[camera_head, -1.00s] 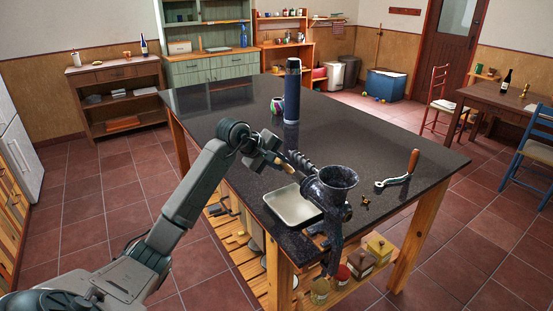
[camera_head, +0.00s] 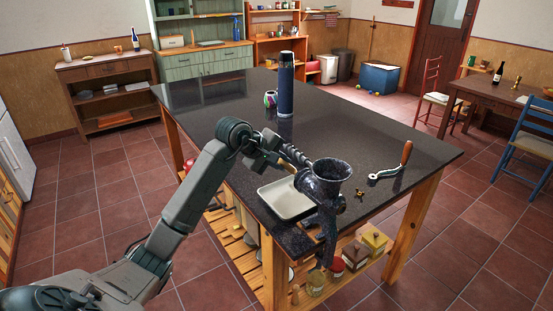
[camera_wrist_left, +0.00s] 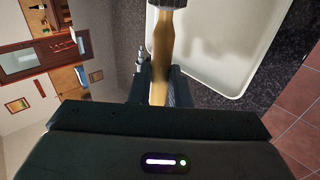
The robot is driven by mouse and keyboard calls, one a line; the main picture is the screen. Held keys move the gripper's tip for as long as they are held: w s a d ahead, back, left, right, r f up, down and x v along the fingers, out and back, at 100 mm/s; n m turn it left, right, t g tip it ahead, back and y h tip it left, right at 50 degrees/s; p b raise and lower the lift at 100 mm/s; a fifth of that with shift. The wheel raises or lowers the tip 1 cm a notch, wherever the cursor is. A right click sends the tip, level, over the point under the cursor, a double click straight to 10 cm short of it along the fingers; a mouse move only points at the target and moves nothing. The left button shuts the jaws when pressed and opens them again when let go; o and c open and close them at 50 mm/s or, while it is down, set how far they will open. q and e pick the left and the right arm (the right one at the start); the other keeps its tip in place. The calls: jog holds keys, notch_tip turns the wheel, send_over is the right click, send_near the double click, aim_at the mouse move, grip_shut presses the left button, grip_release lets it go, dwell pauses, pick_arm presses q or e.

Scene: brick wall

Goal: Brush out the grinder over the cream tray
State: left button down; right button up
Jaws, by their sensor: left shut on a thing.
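My left gripper (camera_head: 274,158) is shut on the brush's wooden handle (camera_wrist_left: 160,62), above the table behind the cream tray. The handle points away from the gripper, and a dark end piece is cut off at the top of the wrist view. The cream tray (camera_head: 272,202) is empty and also shows in the wrist view (camera_wrist_left: 235,75). The dark speckled grinder (camera_head: 326,190) stands upright at the table's near edge, right of the tray. A dark ridged piece (camera_head: 297,155) shows between gripper and grinder; I cannot tell what it belongs to. My right gripper is out of view.
A crank (camera_head: 392,170) with a wooden handle and a small brass wing nut (camera_head: 359,193) lie right of the grinder. A tall blue flask (camera_head: 286,90) and a patterned cup (camera_head: 270,98) stand farther back. The dark tabletop (camera_head: 350,125) is clear beyond the crank.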

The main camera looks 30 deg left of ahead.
aim_at(292, 170)
pick_arm(q)
jog(key=shift+s+d, duration=0.35)
jog(key=shift+d, duration=0.55)
jog(key=shift+s+d, duration=0.25)
jog(key=shift+d, duration=0.3)
jog(key=shift+s+d, duration=0.2)
jog(key=shift+d, duration=0.3)
jog(key=shift+s+d, duration=0.1)
jog(key=shift+d, duration=0.1)
jog(key=shift+a, duration=0.15)
jog(key=shift+w+a+b, duration=0.4)
jog(key=shift+a+b, duration=0.2)
jog(key=shift+a, duration=0.2)
jog(key=shift+w+a+b, duration=0.3)
jog(key=shift+w+a, duration=0.05)
jog(key=shift+a, duration=0.5)
